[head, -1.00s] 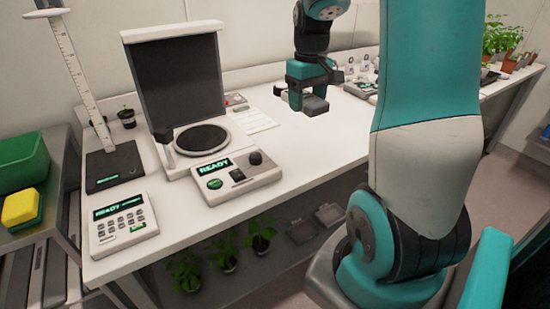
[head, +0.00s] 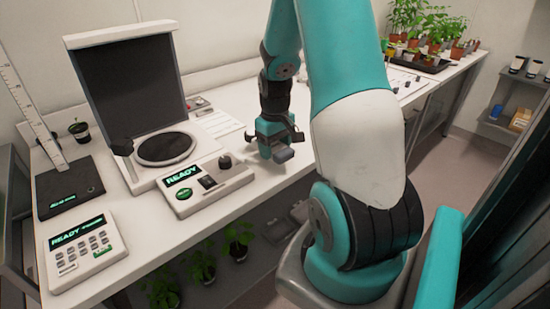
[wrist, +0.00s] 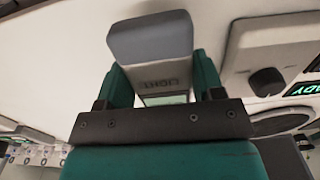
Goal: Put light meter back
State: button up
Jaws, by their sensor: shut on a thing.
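The light meter is a small grey block. In the head view my gripper (head: 278,146) points down and holds the light meter (head: 284,155) over the front part of the white bench (head: 225,221), right of the control box. I cannot tell how far it is above the surface.
A control box reading READY (head: 206,185), a dark-backed stand with a round plate (head: 165,147), a keypad (head: 84,250) and a black-based ruler stand (head: 69,187) fill the bench's left. A paper sheet (head: 219,124) lies behind. Potted plants (head: 425,30) stand far right.

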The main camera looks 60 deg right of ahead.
aim_at(275, 165)
jog(key=shift+f, duration=1.9)
jog(key=o, duration=1.1)
jog(key=shift+f, duration=0.1)
jog(key=shift+o, duration=0.2)
